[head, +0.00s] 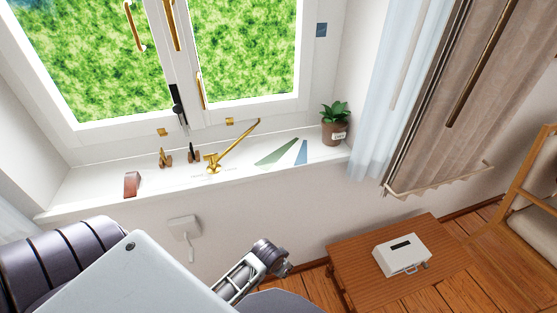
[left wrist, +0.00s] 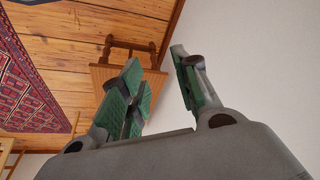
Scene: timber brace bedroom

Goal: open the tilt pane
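The white window has a left pane (head: 95,65) and a right pane (head: 243,50), with green foliage behind. Both look closed; I cannot tell which is the tilt pane. A black handle (head: 178,104) is on the middle post, and gold handles show on the frame, one on the left pane (head: 134,26). My left gripper (head: 273,256) is below the sill, in front of the wall, well apart from the window. In the left wrist view its green-padded fingers (left wrist: 160,78) are spread, with nothing between them. My right gripper is not in view.
The sill (head: 95,190) bears a brass stay (head: 232,147), small brass fittings (head: 166,158), a reddish block (head: 132,184) and a potted plant (head: 335,128). Curtains (head: 425,95) hang at right. Below, a wooden table (head: 350,262) holds a white box (head: 402,254); a chair (head: 525,205) stands beyond.

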